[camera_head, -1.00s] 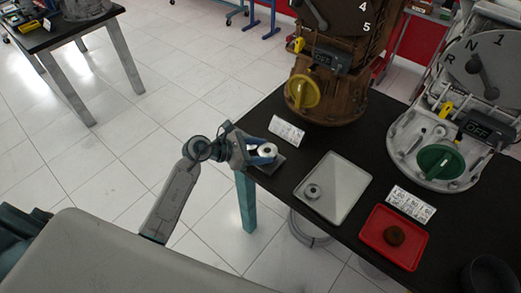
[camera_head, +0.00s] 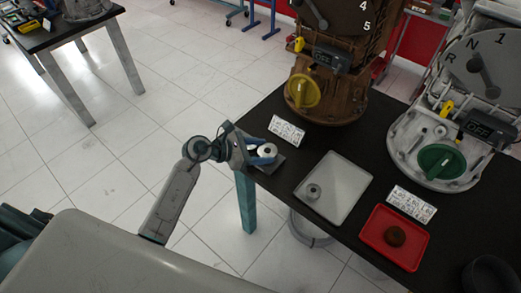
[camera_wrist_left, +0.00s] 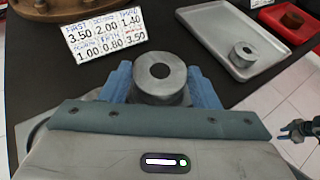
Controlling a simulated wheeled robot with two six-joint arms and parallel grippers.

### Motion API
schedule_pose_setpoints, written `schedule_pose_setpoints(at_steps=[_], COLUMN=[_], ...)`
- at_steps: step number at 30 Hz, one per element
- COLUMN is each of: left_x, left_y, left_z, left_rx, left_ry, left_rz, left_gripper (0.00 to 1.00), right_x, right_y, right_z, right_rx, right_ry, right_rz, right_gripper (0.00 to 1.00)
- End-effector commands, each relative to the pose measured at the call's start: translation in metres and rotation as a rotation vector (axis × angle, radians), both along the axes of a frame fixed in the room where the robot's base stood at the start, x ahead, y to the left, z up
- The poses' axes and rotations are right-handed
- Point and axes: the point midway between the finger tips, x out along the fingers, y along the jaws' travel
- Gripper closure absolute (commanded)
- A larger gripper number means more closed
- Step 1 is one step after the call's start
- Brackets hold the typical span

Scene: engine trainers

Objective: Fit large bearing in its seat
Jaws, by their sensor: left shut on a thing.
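The large bearing (camera_head: 267,151), a pale metal ring with a central hole, is at the left corner of the black table. It also shows upright in the left wrist view (camera_wrist_left: 160,78). My left gripper (camera_head: 262,152) is shut on it, with a blue finger on either side. A smaller metal ring (camera_head: 313,192) lies on the pale tray. My right gripper (camera_wrist_left: 298,130) shows small at the right edge of the left wrist view. I cannot make out the bearing's seat.
The pale tray (camera_head: 343,188) stands right of the bearing. A brown engine trainer (camera_head: 335,98) and a grey one (camera_head: 420,180) stand behind.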

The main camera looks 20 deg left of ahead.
Motion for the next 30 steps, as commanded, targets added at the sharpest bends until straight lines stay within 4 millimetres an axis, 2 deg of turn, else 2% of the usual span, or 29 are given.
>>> schedule_pose_setpoints(at_steps=[13, 30], left_x=[0.0, 0.0], left_y=[0.0, 0.0], left_z=[-0.007, -0.015], left_rx=[-0.001, -0.001], left_ry=[-0.001, -0.001], left_rz=[0.0, 0.0], left_gripper=[0.76, 0.76], right_x=[0.003, 0.001], right_y=[0.005, -0.001], right_z=[-0.007, -0.014], right_rx=[0.005, -0.002], right_ry=[-0.005, -0.002], right_rz=[-0.001, 0.001], right_gripper=[0.64, 0.64])
